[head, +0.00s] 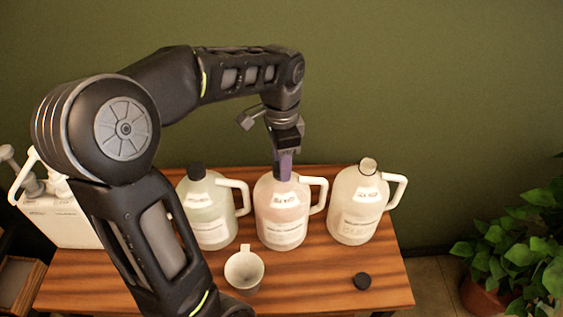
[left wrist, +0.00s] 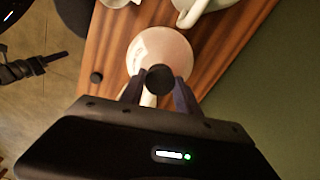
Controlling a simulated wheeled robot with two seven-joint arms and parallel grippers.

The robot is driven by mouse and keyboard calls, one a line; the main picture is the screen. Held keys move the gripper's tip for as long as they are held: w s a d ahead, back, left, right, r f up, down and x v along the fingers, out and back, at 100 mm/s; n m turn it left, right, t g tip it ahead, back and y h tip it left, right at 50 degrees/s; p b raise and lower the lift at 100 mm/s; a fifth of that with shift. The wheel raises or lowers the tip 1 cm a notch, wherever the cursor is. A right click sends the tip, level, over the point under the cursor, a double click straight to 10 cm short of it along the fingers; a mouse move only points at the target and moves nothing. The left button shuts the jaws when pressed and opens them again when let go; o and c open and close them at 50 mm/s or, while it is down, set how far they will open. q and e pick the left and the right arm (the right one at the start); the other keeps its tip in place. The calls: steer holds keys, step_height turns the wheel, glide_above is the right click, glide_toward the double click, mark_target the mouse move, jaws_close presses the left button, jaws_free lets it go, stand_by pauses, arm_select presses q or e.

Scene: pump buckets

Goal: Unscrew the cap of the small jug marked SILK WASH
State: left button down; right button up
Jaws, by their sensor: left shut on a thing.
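The middle jug (head: 282,212) is pinkish and see-through, with a white handle on its right; its small neck label is hard to read. My left gripper (head: 284,174) points straight down at its neck, fingers closed there. In the left wrist view, a dark round cap (left wrist: 158,79) sits between my two fingers over the jug (left wrist: 160,50). The fingers hide the cap and jug mouth in the head view, so I cannot tell whether the cap is seated or slightly raised. My right gripper is not in view.
A capped greenish jug (head: 208,215) stands left of it. An open jug (head: 357,210) stands right, with a loose black cap (head: 362,281) in front. A white cup (head: 244,270) and a white pump container (head: 60,218) stand left. A plant (head: 510,250) is at the right.

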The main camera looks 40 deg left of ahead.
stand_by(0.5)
arm_select(q)
steer(key=n, duration=1.3)
steer(key=shift+r, duration=0.2)
steer(key=shift+r, duration=0.8)
steer(key=shift+r, duration=0.1)
